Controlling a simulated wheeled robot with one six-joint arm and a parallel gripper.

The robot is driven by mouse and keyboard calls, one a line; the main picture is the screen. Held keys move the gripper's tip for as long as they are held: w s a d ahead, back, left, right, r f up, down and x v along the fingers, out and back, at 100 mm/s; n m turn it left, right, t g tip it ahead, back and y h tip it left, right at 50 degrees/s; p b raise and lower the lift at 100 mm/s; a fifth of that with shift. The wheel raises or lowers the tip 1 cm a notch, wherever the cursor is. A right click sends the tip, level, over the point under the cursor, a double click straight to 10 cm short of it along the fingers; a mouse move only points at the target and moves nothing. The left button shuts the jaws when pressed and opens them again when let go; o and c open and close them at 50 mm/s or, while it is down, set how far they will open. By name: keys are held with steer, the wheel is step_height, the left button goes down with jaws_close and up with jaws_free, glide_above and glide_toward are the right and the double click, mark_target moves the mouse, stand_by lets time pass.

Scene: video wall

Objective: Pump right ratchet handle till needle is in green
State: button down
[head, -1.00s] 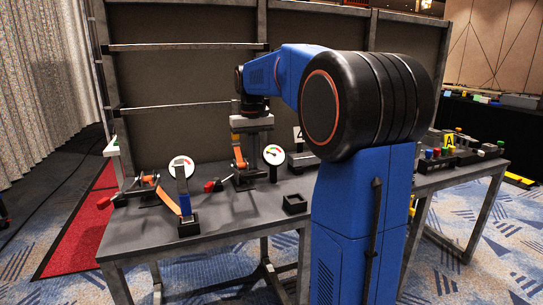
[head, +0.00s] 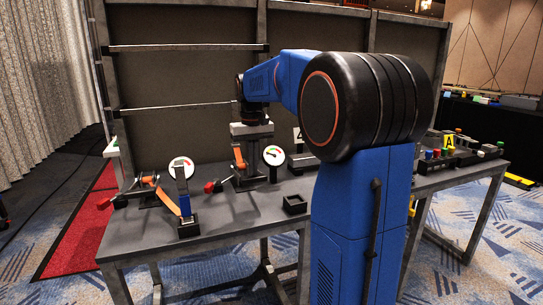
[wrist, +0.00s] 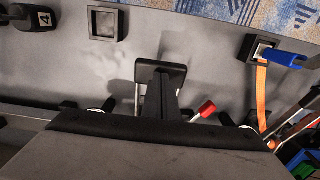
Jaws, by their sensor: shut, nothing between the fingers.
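The right ratchet (head: 246,179) stands on the bench with an orange strap (head: 239,156). Its handle ends in a red grip (head: 209,187), low and pointing left; a red grip also shows in the wrist view (wrist: 207,108). Right of the ratchet is its round white gauge (head: 273,155) with green and red marks; its needle is too small to read. My gripper (head: 251,135) is above the ratchet, shut and empty, pointing down and apart from the red grip. Its fingertips are hard to make out. In the wrist view, its body covers the lower middle.
The left ratchet (head: 148,190) has its own red grip (head: 103,203), gauge (head: 180,167) and blue post (head: 183,197). An open black box (head: 295,205) stands to the right. A dark panel wall rises behind.

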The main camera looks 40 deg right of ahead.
steer(key=shift+f, duration=3.8)
steer(key=shift+r, duration=4.8)
steer(key=shift+f, duration=4.85)
steer(key=shift+r, duration=4.85)
